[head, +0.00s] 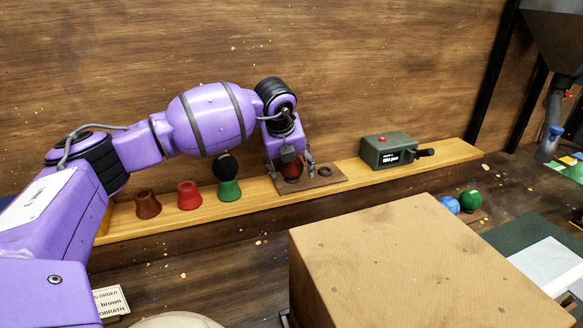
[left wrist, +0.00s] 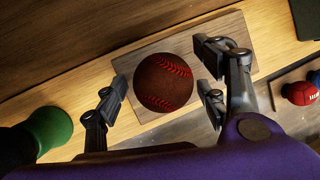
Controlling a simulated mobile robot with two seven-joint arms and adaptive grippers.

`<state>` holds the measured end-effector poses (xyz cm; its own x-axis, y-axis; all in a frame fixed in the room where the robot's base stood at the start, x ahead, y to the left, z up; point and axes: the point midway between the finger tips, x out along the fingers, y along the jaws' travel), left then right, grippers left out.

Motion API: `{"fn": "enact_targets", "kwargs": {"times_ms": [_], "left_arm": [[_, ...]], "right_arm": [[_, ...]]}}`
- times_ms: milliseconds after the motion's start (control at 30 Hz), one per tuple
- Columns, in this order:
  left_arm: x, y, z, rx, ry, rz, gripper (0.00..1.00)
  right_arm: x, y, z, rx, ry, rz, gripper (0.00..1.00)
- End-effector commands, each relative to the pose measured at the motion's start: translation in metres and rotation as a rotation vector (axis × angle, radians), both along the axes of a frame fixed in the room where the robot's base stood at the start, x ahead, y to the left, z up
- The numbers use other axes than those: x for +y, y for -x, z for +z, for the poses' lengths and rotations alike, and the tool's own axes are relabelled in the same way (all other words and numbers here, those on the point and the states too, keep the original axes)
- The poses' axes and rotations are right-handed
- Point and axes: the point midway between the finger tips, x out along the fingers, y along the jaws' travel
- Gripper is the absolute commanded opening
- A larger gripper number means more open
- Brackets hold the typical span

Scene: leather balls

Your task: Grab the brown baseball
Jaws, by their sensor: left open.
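The brown baseball (left wrist: 163,82) with red stitching sits on a small wooden board (left wrist: 228,28) in the left wrist view. In the head view the ball (head: 291,169) is mostly hidden by my left gripper (head: 292,172). My left gripper, also seen in the left wrist view (left wrist: 162,98), is open. Its fingers stand on either side of the ball, with visible gaps between fingers and ball. My right gripper is not in view.
On the wooden shelf (head: 355,172) stand a brown cup (head: 147,205), a red cup (head: 189,196) and a green cup (head: 228,191) bearing a black ball (head: 225,166). A green device (head: 388,149) stands right of the board. A large cardboard box (head: 410,260) fills the front. Blue (head: 450,204) and green (head: 470,201) balls lie at right.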

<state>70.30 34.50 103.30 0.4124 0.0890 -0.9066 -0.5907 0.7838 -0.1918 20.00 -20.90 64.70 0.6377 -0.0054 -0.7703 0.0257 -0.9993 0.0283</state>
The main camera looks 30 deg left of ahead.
Motion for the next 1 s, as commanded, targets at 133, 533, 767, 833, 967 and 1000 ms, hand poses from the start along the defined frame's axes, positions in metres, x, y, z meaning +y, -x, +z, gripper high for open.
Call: {"fn": "enact_targets", "kwargs": {"times_ms": [133,533,767,833,967,1000], "left_arm": [[0.0,0.0,0.0,0.0,0.0,0.0,0.51],[0.0,0.0,0.001,-0.001,0.0,0.001,0.16],[0.0,0.0,0.007,-0.002,0.0,0.001,0.16],[0.0,-0.001,0.013,-0.004,0.0,0.001,0.16],[0.001,-0.001,0.033,-0.004,-0.001,0.001,0.16],[-0.003,0.004,0.039,-0.003,-0.001,-0.002,0.16]], "right_arm": [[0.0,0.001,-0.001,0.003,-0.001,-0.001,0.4],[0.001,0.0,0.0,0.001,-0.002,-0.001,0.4],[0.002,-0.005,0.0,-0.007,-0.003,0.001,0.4],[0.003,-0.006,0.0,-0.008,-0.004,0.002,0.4],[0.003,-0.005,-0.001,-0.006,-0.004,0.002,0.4],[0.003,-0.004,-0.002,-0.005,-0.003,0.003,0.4]]}}
